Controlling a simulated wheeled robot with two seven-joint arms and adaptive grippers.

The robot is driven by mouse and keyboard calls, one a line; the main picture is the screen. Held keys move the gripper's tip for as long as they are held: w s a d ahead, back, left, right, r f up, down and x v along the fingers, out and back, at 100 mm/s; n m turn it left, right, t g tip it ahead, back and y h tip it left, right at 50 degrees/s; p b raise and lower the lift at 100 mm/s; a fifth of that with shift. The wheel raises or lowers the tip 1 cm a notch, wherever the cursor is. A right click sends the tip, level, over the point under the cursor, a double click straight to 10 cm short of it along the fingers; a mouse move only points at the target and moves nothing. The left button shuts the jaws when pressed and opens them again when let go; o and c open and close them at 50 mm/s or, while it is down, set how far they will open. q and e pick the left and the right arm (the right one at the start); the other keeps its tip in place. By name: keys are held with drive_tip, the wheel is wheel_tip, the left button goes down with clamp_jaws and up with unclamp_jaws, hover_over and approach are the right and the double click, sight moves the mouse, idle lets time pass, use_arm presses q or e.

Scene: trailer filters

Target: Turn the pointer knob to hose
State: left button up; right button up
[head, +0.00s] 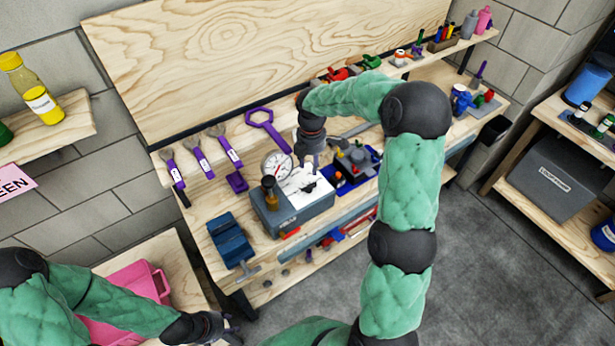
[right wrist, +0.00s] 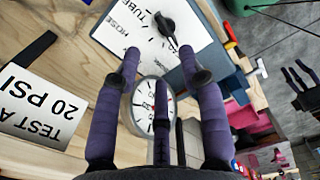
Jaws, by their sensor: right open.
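The black pointer knob (right wrist: 167,27) sits on the white panel (right wrist: 140,40) in the right wrist view, close to the TUBE label; HOSE is printed further left. Which mark its tip points to I cannot tell. In the head view the grey test box (head: 297,222) stands on the bench with this panel on top and a round gauge (head: 277,166) behind it. My right gripper (right wrist: 167,76) is open and empty above the box, its fingers spread near the gauge and apart from the knob; it also shows in the head view (head: 309,158). My left gripper (head: 218,327) is low at the left, its fingers unclear.
Purple wrenches (head: 197,152) lie behind. A pink bin (head: 148,281) is near my left arm.

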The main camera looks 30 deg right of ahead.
sight(309, 187)
wheel_tip(309, 187, down, 10)
drive_tip(key=shift+r+b, duration=0.1)
drive_tip(key=shift+b, duration=0.55)
drive_tip(key=shift+s, duration=0.1)
clamp_jaws()
